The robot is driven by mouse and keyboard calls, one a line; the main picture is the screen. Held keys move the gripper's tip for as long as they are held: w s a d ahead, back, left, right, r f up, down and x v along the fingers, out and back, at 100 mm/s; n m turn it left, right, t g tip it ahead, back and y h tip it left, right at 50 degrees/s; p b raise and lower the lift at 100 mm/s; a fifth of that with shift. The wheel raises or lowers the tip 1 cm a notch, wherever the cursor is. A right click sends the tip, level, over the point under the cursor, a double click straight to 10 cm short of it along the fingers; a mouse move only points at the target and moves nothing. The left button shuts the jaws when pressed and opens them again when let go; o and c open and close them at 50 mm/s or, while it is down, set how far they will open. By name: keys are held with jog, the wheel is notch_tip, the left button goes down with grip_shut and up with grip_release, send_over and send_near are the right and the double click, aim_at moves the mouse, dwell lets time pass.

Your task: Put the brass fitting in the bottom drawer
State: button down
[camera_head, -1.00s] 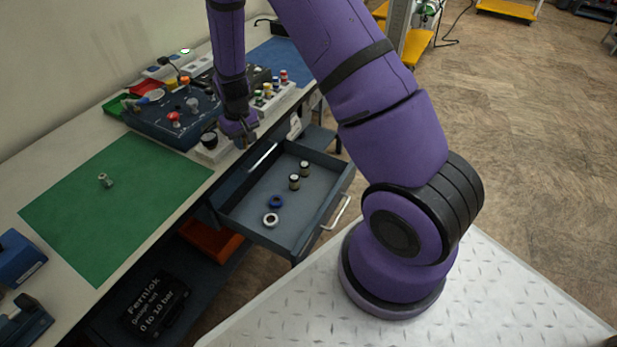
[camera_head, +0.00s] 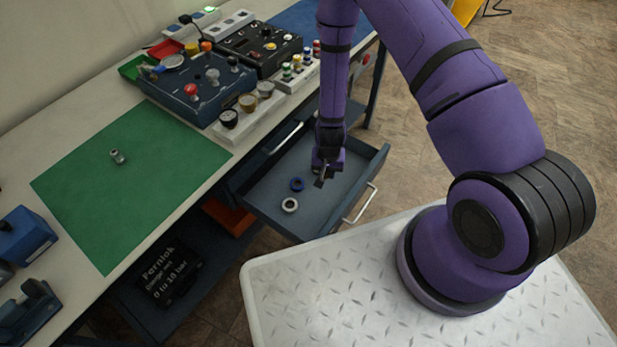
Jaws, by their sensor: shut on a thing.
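My gripper (camera_head: 321,180) points down over the open drawer (camera_head: 370,166). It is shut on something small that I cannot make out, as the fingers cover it. I cannot tell whether it touches the drawer floor. The drawer is pulled out below the bench top, with a light handle on its front. The drawer area behind my gripper is hidden.
Another pale handle (camera_head: 286,137) shows on the bench front above the open drawer. Gauges (camera_head: 247,102) and a blue control box (camera_head: 195,85) stand on the bench behind it. A black case (camera_head: 168,275) lies on the lower shelf. The green mat is mostly clear.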

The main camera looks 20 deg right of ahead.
aim_at(325, 191)
jog(key=shift+a+f, duration=0.1)
jog(key=shift+f, duration=4.25)
jog(key=shift+f, duration=0.15)
jog(key=c, duration=1)
grip_release()
